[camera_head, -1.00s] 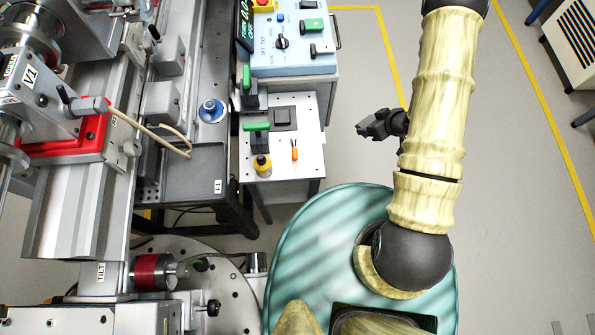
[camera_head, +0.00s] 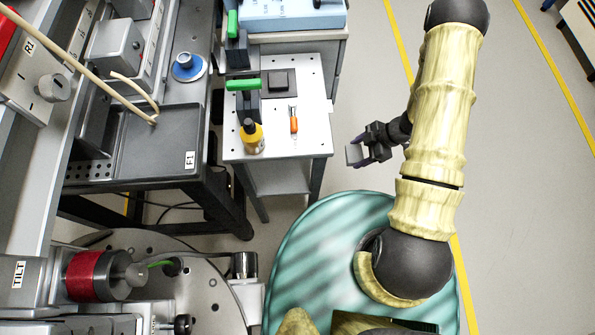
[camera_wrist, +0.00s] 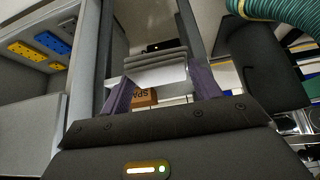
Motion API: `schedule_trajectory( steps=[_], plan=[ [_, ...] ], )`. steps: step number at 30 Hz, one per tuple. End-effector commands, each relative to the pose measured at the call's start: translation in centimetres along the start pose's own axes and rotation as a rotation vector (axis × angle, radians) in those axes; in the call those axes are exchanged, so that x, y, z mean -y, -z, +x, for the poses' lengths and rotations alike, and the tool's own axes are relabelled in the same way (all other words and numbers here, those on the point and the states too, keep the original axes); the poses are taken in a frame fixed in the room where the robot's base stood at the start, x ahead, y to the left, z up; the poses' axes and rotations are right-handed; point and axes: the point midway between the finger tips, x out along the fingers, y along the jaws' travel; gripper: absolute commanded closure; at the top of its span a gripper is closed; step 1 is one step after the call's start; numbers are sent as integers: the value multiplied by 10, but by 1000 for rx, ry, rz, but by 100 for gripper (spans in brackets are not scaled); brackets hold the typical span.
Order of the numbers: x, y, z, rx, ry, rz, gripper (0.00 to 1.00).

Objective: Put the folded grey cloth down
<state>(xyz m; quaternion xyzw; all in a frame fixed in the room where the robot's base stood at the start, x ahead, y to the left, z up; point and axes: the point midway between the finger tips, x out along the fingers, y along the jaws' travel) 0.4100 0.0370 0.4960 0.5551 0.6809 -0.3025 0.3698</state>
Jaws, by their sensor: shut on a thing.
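My gripper (camera_head: 366,147) hangs over open floor, to the right of the small white perforated table. It is shut on the folded grey cloth (camera_head: 354,155), a small light-grey piece at the fingertips. In the wrist view, the cloth's stacked grey layers (camera_wrist: 155,62) show between the two dark purple fingers of my gripper (camera_wrist: 160,82). The cloth is clear of any surface in the head view.
The white perforated table (camera_head: 310,142) carries a dark square pad (camera_head: 279,83), a yellow bottle (camera_head: 251,137), an orange-handled tool (camera_head: 294,122) and a green-handled clamp (camera_head: 243,87). A black tray (camera_head: 160,140) lies left. Bare floor (camera_head: 520,190) is at right.

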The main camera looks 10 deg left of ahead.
Motion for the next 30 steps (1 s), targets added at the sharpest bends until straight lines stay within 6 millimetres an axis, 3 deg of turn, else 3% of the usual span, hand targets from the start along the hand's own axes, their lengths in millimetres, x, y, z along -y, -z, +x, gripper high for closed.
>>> schedule_trajectory(
  steps=[15, 30],
  plan=[
    [2, 2, 10, -2, 19, -31, 59],
    [6, 86, 66, -1, 21, -34, 59]
  ],
)
